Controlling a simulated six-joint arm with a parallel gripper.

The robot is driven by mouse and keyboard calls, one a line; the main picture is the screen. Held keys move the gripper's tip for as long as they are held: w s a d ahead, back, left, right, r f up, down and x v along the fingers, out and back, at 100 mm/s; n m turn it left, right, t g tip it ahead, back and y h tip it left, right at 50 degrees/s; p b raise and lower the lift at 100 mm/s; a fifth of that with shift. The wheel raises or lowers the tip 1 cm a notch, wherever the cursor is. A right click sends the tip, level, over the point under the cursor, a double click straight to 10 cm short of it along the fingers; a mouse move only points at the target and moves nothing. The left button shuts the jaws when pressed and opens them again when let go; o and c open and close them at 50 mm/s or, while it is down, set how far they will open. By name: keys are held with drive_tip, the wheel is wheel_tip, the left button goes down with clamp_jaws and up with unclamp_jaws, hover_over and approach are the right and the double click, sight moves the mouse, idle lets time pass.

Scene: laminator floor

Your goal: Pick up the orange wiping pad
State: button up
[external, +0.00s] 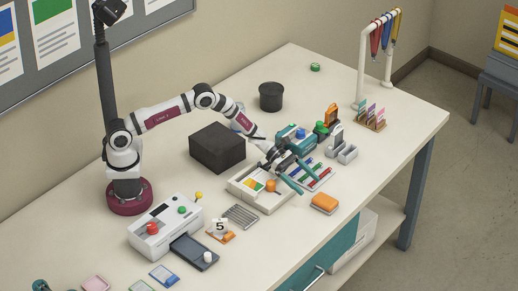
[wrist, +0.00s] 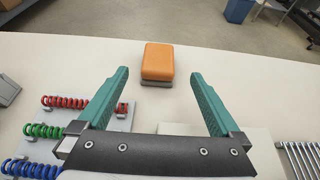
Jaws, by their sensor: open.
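The orange wiping pad (external: 324,202) lies flat near the front edge of the table in the external view, with a grey underside. In the wrist view the orange wiping pad (wrist: 158,64) is ahead of my fingertips, roughly centred between them. My gripper (external: 292,180) has teal fingers and is above the table, to the left of the pad and apart from it. In the wrist view my gripper (wrist: 158,78) is open with nothing between its fingers.
A white tray (external: 244,193) sits below my gripper, and a board with coloured coils (wrist: 45,130) lies to its side. A dark block (external: 217,147) stands behind. Grey holders (external: 344,153) stand beyond the coils. The table around the pad is clear.

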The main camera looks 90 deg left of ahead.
sight(325, 200)
drive_tip(key=x, duration=0.8)
drive_tip(key=shift+r, duration=0.1)
drive_tip(key=c, duration=1.4)
